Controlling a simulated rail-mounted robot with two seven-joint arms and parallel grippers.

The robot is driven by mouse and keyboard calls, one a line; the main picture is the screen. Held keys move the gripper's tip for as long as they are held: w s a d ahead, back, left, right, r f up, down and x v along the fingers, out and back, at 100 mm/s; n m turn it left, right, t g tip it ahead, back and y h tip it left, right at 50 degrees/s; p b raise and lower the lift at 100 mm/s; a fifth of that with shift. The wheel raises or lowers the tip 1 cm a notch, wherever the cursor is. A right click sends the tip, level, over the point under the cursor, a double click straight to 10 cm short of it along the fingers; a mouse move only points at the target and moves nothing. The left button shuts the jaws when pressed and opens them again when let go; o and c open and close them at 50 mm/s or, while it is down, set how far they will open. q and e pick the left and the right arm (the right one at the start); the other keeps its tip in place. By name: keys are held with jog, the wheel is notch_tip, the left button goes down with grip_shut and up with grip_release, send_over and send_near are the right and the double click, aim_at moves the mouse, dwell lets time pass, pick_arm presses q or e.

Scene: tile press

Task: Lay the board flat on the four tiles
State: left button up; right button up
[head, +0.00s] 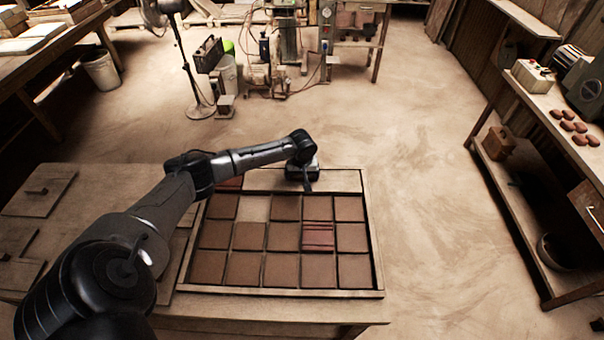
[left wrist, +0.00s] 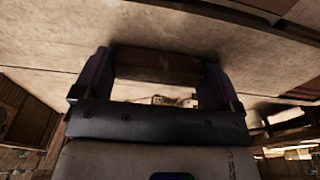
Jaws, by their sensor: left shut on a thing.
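The board (head: 335,181) is a pale wooden plate along the far row of the tile tray. My left gripper (head: 306,183) is above its middle and shut on its handle. In the left wrist view the brown handle block (left wrist: 158,66) sits between the two fingers of the gripper (left wrist: 157,80), with the board's pale surface (left wrist: 60,55) around it. The board hides whatever lies beneath it. It looks level, but I cannot tell whether it touches tiles. My right gripper is not in view.
The framed tray (head: 280,292) holds several brown tiles, a striped red tile (head: 318,237) and a pale square (head: 256,208).

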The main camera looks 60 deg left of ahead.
pick_arm(q)
jog(key=shift+f, duration=0.15)
dwell(0.8)
jog(key=o, duration=0.9)
jog(key=shift+o, duration=0.2)
notch_tip(320, 180, up, 14)
jog(key=d+p, duration=0.1)
jog(key=p, duration=0.2)
jog(key=shift+s+d+f, duration=0.15)
jog(key=shift+s, duration=0.25)
notch_tip(320, 180, up, 7)
jog(key=p, duration=1)
